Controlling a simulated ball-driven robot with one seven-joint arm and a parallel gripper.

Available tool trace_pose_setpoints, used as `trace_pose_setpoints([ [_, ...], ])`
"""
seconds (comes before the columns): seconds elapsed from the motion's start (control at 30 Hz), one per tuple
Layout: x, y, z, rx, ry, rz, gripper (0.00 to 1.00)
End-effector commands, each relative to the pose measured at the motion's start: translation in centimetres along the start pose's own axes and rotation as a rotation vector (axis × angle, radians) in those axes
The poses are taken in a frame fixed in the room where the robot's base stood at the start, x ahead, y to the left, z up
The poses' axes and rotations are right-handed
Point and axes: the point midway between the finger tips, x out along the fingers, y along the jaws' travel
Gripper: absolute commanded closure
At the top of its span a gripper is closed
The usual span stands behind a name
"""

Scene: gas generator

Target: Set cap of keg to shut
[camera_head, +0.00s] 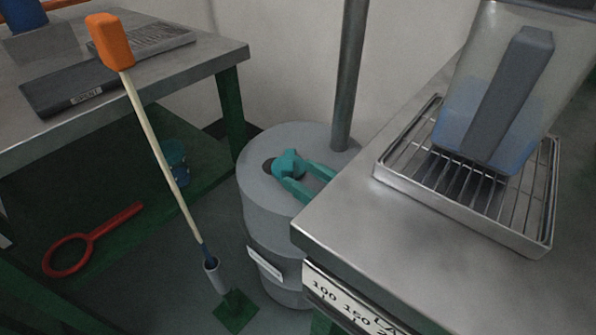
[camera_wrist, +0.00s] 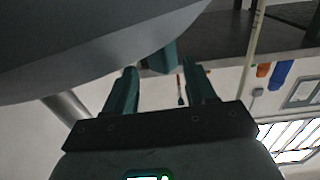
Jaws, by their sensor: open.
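The grey keg (camera_head: 258,205) stands on the floor between the two tables. The keg's curved grey body (camera_wrist: 90,45) fills the upper left there.
A steel table (camera_head: 350,215) with a wire-grid tray (camera_head: 465,190) overlaps the keg's right side and hides the rest of my arm. An orange-headed stick (camera_head: 155,140) stands left, before another table (camera_head: 165,60).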

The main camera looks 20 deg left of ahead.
Motion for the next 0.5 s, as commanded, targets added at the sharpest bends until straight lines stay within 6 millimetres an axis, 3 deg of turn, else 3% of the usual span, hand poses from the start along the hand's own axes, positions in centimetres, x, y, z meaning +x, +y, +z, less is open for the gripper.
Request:
trace_pose_setpoints([
  [0.3, -6.2, -0.1, -0.2, 0.001, 0.000, 0.000, 0.45],
  [0.5, -8.2, -0.2, -0.1, 0.001, 0.000, -0.004, 0.45],
])
